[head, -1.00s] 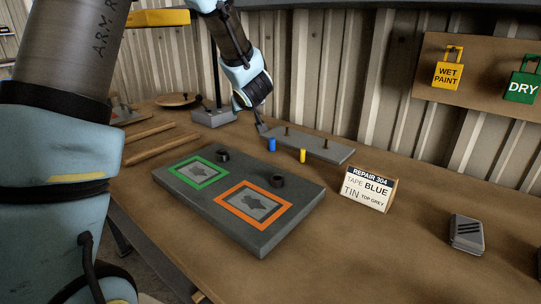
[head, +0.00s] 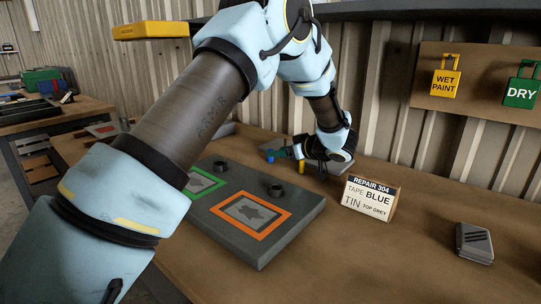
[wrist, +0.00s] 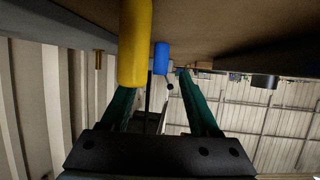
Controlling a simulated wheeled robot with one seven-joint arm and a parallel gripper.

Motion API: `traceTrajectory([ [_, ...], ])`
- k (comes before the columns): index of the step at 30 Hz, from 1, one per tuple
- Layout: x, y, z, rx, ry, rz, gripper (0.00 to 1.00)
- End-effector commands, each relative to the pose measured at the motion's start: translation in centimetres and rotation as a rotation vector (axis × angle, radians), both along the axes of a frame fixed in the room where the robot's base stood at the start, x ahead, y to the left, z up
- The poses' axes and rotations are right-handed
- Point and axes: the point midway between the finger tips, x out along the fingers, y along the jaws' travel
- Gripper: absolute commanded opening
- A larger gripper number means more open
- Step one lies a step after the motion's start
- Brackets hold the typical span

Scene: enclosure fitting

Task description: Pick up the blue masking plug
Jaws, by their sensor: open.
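The blue masking plug (head: 270,158) is a small upright cylinder at the left part of the grey peg rail at the back of the bench. In the wrist view the blue plug (wrist: 161,58) shows beyond the yellow plug, near the far ends of my fingers. My gripper (head: 284,152) is low over the rail, reaching in from the right, its jaws open. In the wrist view my gripper (wrist: 165,88) shows two green fingers spread apart with nothing clamped. Whether the fingers straddle the blue plug I cannot tell.
A yellow plug (head: 301,166) stands close to my gripper; it also looms large in the wrist view (wrist: 135,45). A grey board with green and orange frames (head: 262,245) lies in front. A sign (head: 370,196) stands right.

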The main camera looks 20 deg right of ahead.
Motion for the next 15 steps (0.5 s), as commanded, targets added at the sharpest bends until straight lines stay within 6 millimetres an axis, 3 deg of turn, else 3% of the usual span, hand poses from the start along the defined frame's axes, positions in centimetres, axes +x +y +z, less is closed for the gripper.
traceTrajectory([
  [4,1.8,0.7,-0.7,0.001,0.001,0.001,0.62],
  [11,2.1,0.7,-0.9,0.000,0.000,-0.001,0.62],
  [15,2.1,0.7,-0.9,0.000,0.000,-0.001,0.48],
])
